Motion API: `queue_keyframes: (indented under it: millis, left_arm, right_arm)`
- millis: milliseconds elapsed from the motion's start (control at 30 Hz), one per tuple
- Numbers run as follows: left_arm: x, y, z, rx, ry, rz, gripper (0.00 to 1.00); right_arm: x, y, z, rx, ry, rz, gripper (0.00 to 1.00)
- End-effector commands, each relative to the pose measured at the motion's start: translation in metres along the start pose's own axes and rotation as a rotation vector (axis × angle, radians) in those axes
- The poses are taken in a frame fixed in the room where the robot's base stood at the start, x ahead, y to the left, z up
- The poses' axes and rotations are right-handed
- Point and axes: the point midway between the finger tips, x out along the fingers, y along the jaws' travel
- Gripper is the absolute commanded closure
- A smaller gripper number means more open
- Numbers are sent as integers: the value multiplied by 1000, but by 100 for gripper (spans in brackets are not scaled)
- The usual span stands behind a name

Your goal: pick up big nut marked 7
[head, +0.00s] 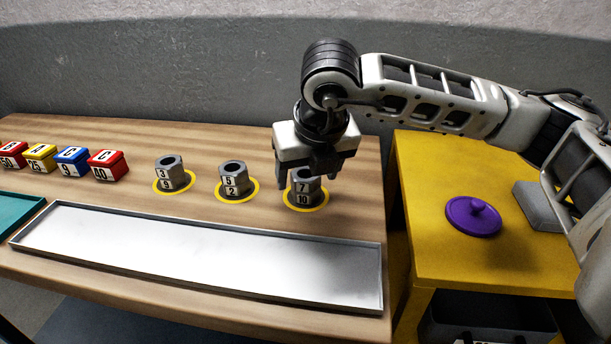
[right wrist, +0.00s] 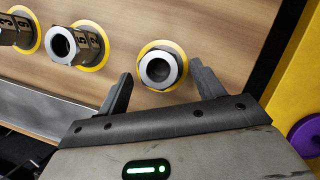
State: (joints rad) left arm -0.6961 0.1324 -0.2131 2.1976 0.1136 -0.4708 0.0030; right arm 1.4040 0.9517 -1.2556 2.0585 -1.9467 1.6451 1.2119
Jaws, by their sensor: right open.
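The big nut marked 7 (head: 304,187) is a grey hex nut on top of a nut marked 10 (head: 304,199), inside a yellow ring at the right end of the wooden table. My right gripper (head: 311,172) is over this stack, pointing down, and hides part of the top nut. In the right wrist view the open fingers (right wrist: 161,75) are spread to either side of the top nut (right wrist: 161,69), with nothing held. Whether the fingertips are level with the nut is hard to tell. My left gripper is not in view.
Two more nut stacks, marked 3 over 9 (head: 170,173) and 5 over 2 (head: 234,180), stand to the left. A long white tray (head: 200,252) lies in front. Coloured labelled blocks (head: 72,162) sit farther left. A yellow table (head: 430,215) with a purple lid (head: 473,217) is at right.

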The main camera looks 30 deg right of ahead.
Motion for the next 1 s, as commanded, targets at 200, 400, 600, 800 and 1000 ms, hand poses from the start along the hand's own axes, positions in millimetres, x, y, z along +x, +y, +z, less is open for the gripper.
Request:
queue_keyframes:
  millis: [200,400,600,800,1000]
  left_arm:
    - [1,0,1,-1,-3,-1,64]
    - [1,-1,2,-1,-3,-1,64]
    - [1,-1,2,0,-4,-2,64]
    - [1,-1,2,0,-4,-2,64]
    - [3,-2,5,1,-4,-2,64]
  right_arm:
    - [3,0,0,1,-1,1,33]
    - [3,0,0,1,-1,1,74]
    - [2,0,1,1,-3,1,87]
    - [0,0,2,2,-3,1,87]
    - [-17,1,10,3,-7,3,87]
